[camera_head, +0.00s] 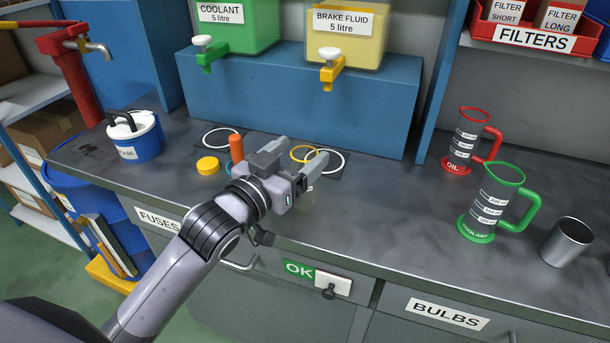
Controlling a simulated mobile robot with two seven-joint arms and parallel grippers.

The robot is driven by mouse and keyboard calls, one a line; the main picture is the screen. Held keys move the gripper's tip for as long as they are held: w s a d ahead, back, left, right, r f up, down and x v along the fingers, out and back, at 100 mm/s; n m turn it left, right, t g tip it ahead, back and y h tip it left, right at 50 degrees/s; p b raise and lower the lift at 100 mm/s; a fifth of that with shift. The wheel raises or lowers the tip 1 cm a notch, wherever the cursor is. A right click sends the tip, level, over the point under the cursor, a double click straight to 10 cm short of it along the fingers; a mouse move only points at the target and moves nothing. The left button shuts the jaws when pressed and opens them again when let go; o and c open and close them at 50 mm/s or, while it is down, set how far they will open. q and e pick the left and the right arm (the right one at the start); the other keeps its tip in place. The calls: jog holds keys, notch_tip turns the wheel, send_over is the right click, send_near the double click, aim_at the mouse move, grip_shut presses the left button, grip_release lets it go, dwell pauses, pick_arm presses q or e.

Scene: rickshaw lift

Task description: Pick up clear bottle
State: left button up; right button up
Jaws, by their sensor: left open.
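My left gripper (297,158) reaches over the workbench from the lower left. Its jaws are open and point toward the back of the bench. My right gripper is out of view.
An orange-topped item (236,148) and a yellow cap (208,166) are left of the gripper. A blue-and-white tub (134,140) stands further left. An oil jug (464,145), a coolant jug (490,205) and a metal cup (567,242) stand right. The bench (400,205) between is clear.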

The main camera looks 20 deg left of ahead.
aim_at(310, 144)
pick_arm(q)
jog(key=shift+x, duration=2.25)
jog(key=shift+c, duration=0.2)
jog(key=c, duration=1.3)
jog(key=shift+r, duration=0.1)
